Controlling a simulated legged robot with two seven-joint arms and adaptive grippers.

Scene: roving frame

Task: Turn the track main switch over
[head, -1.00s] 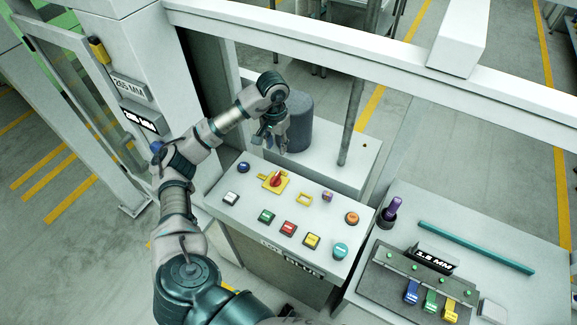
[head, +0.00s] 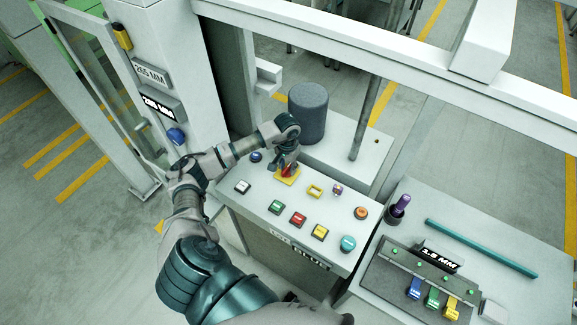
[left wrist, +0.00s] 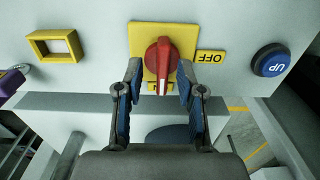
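The main switch is a red rotary handle (left wrist: 161,62) on a yellow plate (left wrist: 139,40) with a yellow "OFF" label (left wrist: 210,57) beside it. In the left wrist view the handle's long axis runs up and down the picture. My left gripper (left wrist: 158,75) is open, with one blue-padded finger on each side of the handle's lower end; I cannot tell whether they touch it. In the head view the left gripper (head: 287,168) is over the yellow plate (head: 287,177) on the grey panel and partly hides the red handle. My right gripper is not in view.
The panel (head: 255,205) also bears a blue "UP" button (left wrist: 271,60), a yellow frame (left wrist: 55,46) and several coloured buttons. A dark grey cylinder (head: 308,112) stands just behind the gripper. A pole (head: 370,115) rises behind the panel, and a second console (head: 480,240) is at right.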

